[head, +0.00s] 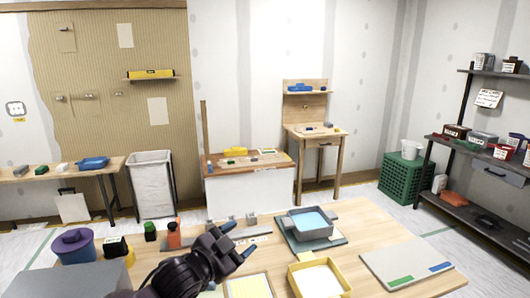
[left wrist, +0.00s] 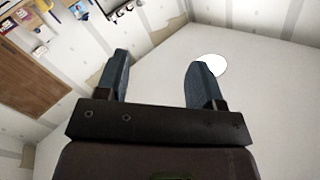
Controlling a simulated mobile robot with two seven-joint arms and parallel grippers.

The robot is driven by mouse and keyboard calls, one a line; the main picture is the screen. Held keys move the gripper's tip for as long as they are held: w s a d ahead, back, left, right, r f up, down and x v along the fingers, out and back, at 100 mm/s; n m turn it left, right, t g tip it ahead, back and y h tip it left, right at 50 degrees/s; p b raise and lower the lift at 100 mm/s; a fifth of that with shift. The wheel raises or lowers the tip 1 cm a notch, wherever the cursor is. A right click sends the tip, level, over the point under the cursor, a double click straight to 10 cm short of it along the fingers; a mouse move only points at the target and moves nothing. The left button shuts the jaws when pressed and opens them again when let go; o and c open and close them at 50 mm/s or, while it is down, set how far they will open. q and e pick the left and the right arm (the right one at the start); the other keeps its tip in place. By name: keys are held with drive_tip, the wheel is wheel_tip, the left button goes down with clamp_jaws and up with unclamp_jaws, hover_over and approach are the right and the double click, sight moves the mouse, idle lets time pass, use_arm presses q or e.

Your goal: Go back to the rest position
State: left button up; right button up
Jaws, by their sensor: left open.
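My left gripper (head: 239,239) reaches in from the bottom of the head view, above the left part of the wooden table (head: 370,225). Its two blue fingers are spread apart with nothing between them. In the left wrist view the open fingers (left wrist: 160,64) point at pale walls and a white ceiling with a round white light (left wrist: 212,64). My right gripper does not show in either view.
On the table are a grey tray with blue liquid (head: 310,224), a yellow-rimmed tray (head: 318,280), a pale board (head: 405,262) and a purple bucket (head: 74,245). A dark shelf (head: 480,195) stands at the right. Floor shows beyond the table.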

use_arm(q)
drive_tip(key=s+a+f+n+y+b, duration=0.1)
drive_tip(key=s+a+f+n+y, duration=0.25)
drive_tip(key=s+a+f, duration=0.45)
drive_tip(key=s+a+f+n+y+b, duration=0.1)
drive_tip(key=s+a+f+n+y, duration=0.3)
drive_tip(key=f, duration=0.7)
drive_tip(key=s+a+f+n+y+b, duration=0.2)
drive_tip(key=s+a+f+n, duration=0.2)
drive_tip(key=s+a+f, duration=0.45)
drive_tip(key=s+f+n+g, duration=0.1)
drive_tip(key=s+f+g, duration=0.2)
drive_tip(key=s+f, duration=0.3)
drive_tip(key=s, duration=0.2)
drive_tip(key=shift+s+a+f+y, duration=0.2)
drive_tip(key=shift+s+a+y, duration=0.15)
drive_tip(key=shift+a, duration=0.05)
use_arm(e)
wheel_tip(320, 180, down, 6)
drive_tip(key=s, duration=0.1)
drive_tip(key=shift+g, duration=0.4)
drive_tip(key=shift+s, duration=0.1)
